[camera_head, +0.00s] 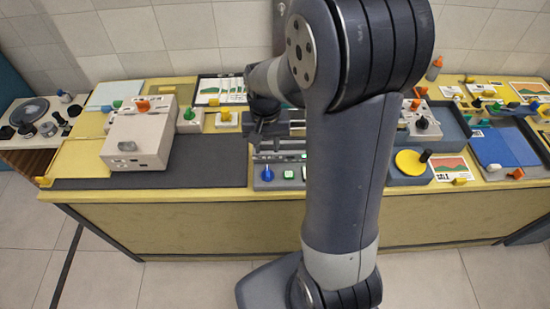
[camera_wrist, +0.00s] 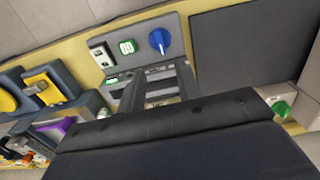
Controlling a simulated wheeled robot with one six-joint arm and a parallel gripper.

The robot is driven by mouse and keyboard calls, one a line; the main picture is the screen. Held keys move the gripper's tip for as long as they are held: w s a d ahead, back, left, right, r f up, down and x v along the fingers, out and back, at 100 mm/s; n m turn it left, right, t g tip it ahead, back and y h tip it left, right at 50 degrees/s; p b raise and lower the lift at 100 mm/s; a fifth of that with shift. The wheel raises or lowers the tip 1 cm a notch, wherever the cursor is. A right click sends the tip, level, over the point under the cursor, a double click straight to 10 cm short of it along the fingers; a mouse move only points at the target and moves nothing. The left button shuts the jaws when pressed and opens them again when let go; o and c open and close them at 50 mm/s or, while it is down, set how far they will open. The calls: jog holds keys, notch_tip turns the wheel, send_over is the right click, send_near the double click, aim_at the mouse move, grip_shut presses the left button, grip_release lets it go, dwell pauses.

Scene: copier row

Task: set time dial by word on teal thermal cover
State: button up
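A blue dial (camera_head: 267,174) with a pale pointer mark stands upright on a grey control panel at the front of the middle machine. The dial also shows in the wrist view (camera_wrist: 159,41), on the right part of the panel (camera_wrist: 178,26). A green square with white marks (camera_wrist: 126,47) sits beside it. I cannot make out a teal cover or read any word. My gripper (camera_head: 264,118) is over the rear part of this machine, behind the dial and apart from it. A dark slab hides the lower wrist view.
A pinkish-grey machine (camera_head: 132,138) stands at left on the yellow-edged counter. A yellow disc (camera_head: 411,162) is at right, with a blue panel (camera_head: 503,147) beyond. A dark mat (camera_head: 205,174) leaves free room left of the dial. My arm hides the counter's middle.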

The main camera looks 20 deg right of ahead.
aim_at(267, 171)
notch_tip(267, 171, down, 10)
jog(key=shift+s+a+f+p, duration=0.1)
jog(key=shift+s+f+p, duration=0.1)
jog(key=shift+p, duration=0.15)
jog(key=shift+c, duration=0.5)
grip_shut()
